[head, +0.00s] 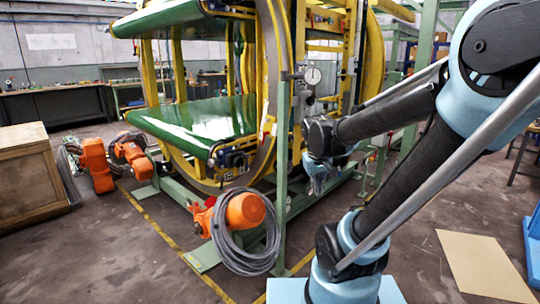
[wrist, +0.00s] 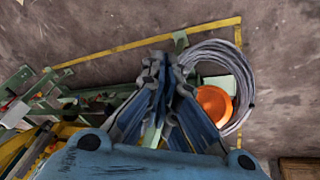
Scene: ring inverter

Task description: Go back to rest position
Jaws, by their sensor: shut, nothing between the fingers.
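My gripper (head: 318,184) hangs at the end of my arm in the middle of the head view, pointing down, in front of the ring inverter. In the wrist view the gripper (wrist: 162,68) has its fingers together, with nothing held between them. The ring inverter (head: 277,90) is a large yellow ring frame with green conveyor belts. In the head view my gripper is close to its front right side; I cannot tell whether they touch.
An orange motor (head: 245,211) with a coiled grey cable (head: 240,258) is left of my gripper; the coil (wrist: 245,90) shows in the wrist view. A green post (head: 281,180) stands near the gripper. A wooden crate (head: 28,180) is far left. A flat board (head: 485,267) lies on the floor at right.

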